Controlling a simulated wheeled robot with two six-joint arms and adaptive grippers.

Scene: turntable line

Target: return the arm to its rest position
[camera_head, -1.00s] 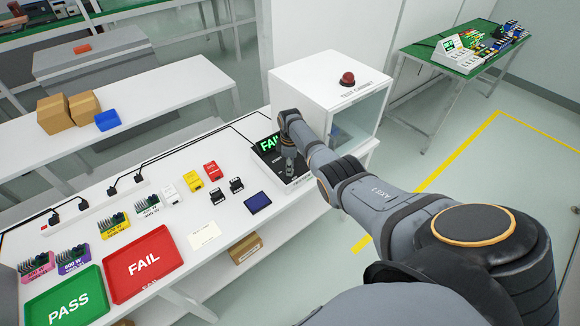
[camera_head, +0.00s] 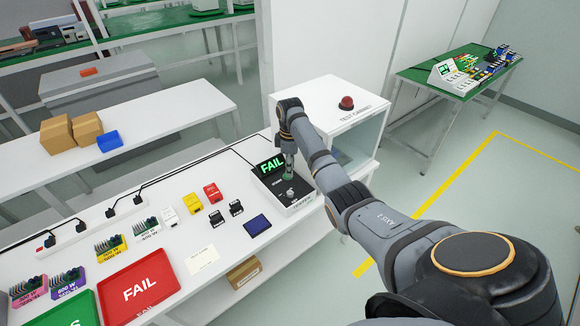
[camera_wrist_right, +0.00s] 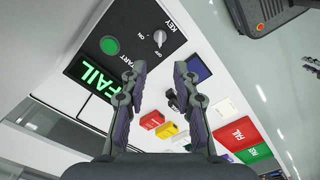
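My right arm reaches in from the right in the head view, its forearm bent down over the black-topped test unit (camera_head: 298,203). My right gripper (camera_head: 289,172) hangs above the unit. In the right wrist view the gripper (camera_wrist_right: 155,68) has its two fingers apart with nothing between them. The unit's screen (camera_head: 271,164) reads FAIL in green. The right wrist view shows the round green button (camera_wrist_right: 109,45) and the key switch knob (camera_wrist_right: 158,38), both clear of the fingers.
The white test cabinet (camera_head: 322,108) with a red button (camera_head: 346,102) stands close behind the forearm. A red FAIL tray (camera_head: 138,286), small coloured boxes and a blue card (camera_head: 257,225) lie on the white bench. A green table (camera_head: 455,75) stands at the far right.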

